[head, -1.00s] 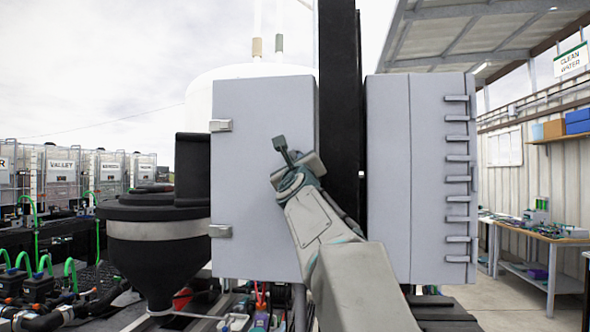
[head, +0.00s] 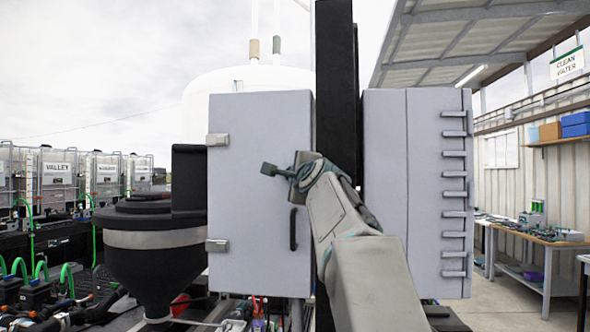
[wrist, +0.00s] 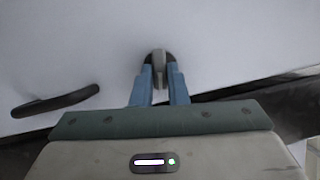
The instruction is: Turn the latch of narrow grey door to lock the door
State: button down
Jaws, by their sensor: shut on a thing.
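The narrow grey door (head: 255,140) is the left panel in the head view, flush with its cabinet as far as I can see, hinged on its left edge. It fills the upper part of the wrist view as a pale surface. My gripper (wrist: 160,76) has its two blue fingers on either side of the latch (wrist: 158,64), a small grey knob on a dark round base, and is shut on it. In the head view my wrist hides the latch. A black handle (head: 293,230) sits below my wrist, and shows at left in the wrist view (wrist: 55,100).
A black post (head: 335,80) stands just right of the door. A wider grey cabinet (head: 385,180) with several hinges is beyond it. A black hopper (head: 150,240) stands close at left. A workbench (head: 530,240) is far right.

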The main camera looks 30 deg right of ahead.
jog(key=shift+r+n+g+p, duration=0.15)
jog(key=shift+n+g+p, duration=0.35)
jog(key=shift+n, duration=0.4)
jog(key=c, duration=1.4)
grip_release()
jog(key=shift+c, duration=0.2)
jog(key=b+v, duration=0.3)
jog(key=v, duration=1)
jog(key=shift+s, duration=0.4)
jog(key=shift+y, duration=0.3)
